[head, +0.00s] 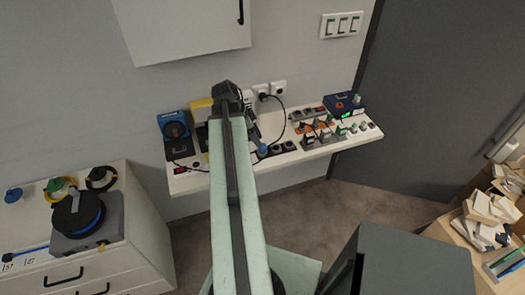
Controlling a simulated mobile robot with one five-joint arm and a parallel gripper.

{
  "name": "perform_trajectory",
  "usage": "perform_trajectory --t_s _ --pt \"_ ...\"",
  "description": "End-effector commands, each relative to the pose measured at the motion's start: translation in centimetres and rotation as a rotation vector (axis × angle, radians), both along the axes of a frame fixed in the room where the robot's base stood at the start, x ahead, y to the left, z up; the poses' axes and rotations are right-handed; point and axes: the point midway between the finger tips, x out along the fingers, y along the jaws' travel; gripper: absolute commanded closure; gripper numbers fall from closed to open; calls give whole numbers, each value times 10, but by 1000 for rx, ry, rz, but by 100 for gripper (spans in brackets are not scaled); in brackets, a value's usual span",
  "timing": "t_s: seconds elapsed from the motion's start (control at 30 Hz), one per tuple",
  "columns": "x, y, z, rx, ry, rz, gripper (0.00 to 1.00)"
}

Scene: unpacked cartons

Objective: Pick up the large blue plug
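A small blue object (262,150), which may be the large blue plug, is on the white shelf (205,183), just right of my arm. Another blue round piece (13,195) lies on the white cabinet at far left; I cannot tell which of the two is the plug. My gripper (245,118) is at the far end of my pale green arm, over the back of the shelf. My arm hides much of it, and its fingers are too small and dark to read. Whatever lies under the arm is hidden.
A blue device (173,130) stands at the shelf's left, with a yellow-white item (202,106) beside it. Sockets and switches fill the right. A dark blue box (342,105) stands at the back right. A wall cabinet (185,30) hangs above. A cable reel (78,215) sits on the left cabinet.

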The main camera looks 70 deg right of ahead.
Motion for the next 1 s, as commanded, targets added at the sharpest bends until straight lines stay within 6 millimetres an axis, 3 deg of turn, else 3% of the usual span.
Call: perform_trajectory --t_s 0.2,0.4,0.7,0.93,1.0 --pt "-5 -5 -26 2 0 3 44" --pt "-8 -8 -30 2 0 4 44" --pt "-21 -22 -74 1 0 4 44" --pt "-22 -23 -70 1 0 5 44" --pt "-22 -23 -70 1 0 5 60"
